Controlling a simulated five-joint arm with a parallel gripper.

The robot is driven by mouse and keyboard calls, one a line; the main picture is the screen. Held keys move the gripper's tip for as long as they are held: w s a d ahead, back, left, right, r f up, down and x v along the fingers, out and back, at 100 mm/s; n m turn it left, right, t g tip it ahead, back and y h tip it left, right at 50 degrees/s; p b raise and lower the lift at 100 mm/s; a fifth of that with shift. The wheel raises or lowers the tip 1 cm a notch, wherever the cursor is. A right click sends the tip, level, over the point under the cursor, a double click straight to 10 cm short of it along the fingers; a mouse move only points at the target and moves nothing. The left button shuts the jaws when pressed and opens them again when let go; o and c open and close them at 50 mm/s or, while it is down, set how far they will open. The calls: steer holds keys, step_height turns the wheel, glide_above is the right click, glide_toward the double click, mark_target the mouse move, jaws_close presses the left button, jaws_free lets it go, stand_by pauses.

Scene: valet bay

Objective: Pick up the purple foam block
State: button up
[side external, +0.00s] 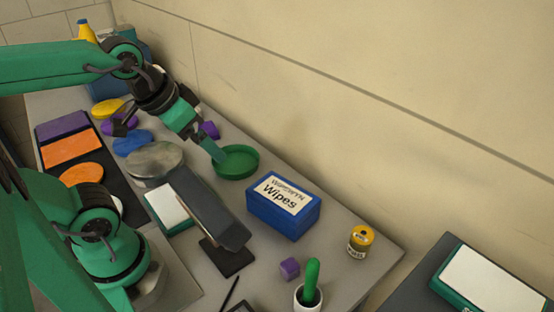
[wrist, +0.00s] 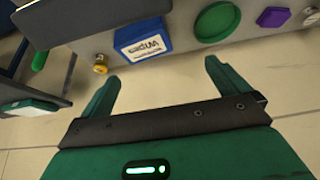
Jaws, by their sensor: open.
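Several purple things show in the side view, and I cannot tell for sure which is the foam block. A small purple cube (side external: 289,268) lies on the grey table near the front. A purple piece (side external: 210,130) lies behind my gripper and is partly hidden. A flat purple rectangle (side external: 62,125) lies on the black tray, and another purple lump (side external: 119,127) lies near the blue disc. The wrist view shows one purple piece (wrist: 272,17) beside the green dish. My gripper (side external: 219,153) is open and empty above the table, near the green dish; its two fingers (wrist: 160,80) are wide apart.
A green dish (side external: 237,174), a blue wipes box (side external: 268,222) and a yellow jar (side external: 361,241) stand along the wall side. A tilted dark panel (side external: 212,208) on a stand is mid-table. A white cup (side external: 308,297) holds a green-handled item (side external: 312,275). The wall (side external: 330,60) is close behind.

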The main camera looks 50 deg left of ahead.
steer(key=shift+w, duration=0.1)
steer(key=w+a+r+g, duration=0.2)
steer(key=w+a, duration=0.5)
steer(key=w, duration=0.3)
steer(key=m+g, duration=0.3)
steer(key=g, duration=0.1)
glide_above(208, 126)
step_height(208, 126, down, 19)
steer(key=shift+d, duration=0.15)
steer(key=shift+f, duration=1.45)
